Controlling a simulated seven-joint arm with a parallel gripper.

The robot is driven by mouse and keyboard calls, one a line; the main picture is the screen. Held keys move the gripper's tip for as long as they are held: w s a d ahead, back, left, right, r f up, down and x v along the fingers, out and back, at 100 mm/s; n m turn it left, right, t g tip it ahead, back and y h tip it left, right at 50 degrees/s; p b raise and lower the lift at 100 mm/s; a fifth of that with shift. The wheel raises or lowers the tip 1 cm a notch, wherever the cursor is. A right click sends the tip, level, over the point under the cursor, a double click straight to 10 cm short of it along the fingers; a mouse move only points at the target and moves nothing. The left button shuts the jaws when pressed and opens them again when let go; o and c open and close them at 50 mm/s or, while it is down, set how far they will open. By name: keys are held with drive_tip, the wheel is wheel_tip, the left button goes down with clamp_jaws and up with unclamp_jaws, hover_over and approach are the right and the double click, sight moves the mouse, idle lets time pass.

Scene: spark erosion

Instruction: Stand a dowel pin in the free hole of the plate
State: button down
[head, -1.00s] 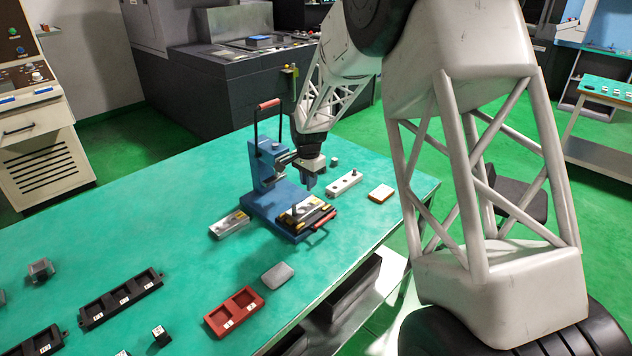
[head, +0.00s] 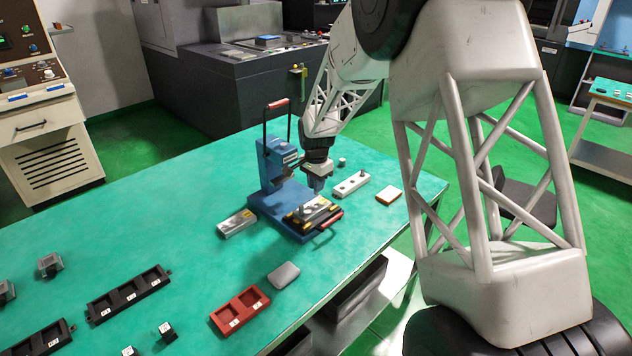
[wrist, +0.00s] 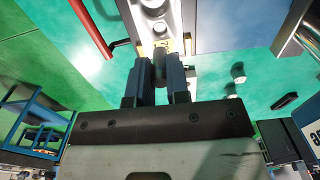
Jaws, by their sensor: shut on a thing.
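My gripper (wrist: 160,82) is shut on a dark dowel pin (wrist: 160,68), seen between its two blue fingers in the wrist view. In the head view my gripper (head: 318,187) hangs just above the light metal plate (head: 314,210) in the blue press fixture. The plate (wrist: 172,18) also shows beyond the fingertips in the wrist view, with round features in line with the pin. I cannot tell whether the pin touches the plate or has entered a hole. The pin is too small to make out in the head view.
The blue press (head: 270,165) with its upright red-tipped handle stands close left of my gripper. A light block with a small upright part (head: 351,184) lies to the right. A red tray (head: 240,310) and black trays (head: 128,294) lie nearer. The table's left middle is clear.

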sight(316, 207)
drive_tip(key=shift+f, duration=2.4)
drive_tip(key=shift+f, duration=0.25)
drive_tip(key=c, duration=1)
unclamp_jaws()
drive_tip(key=shift+r, duration=3.9)
drive_tip(key=shift+s+r, duration=0.1)
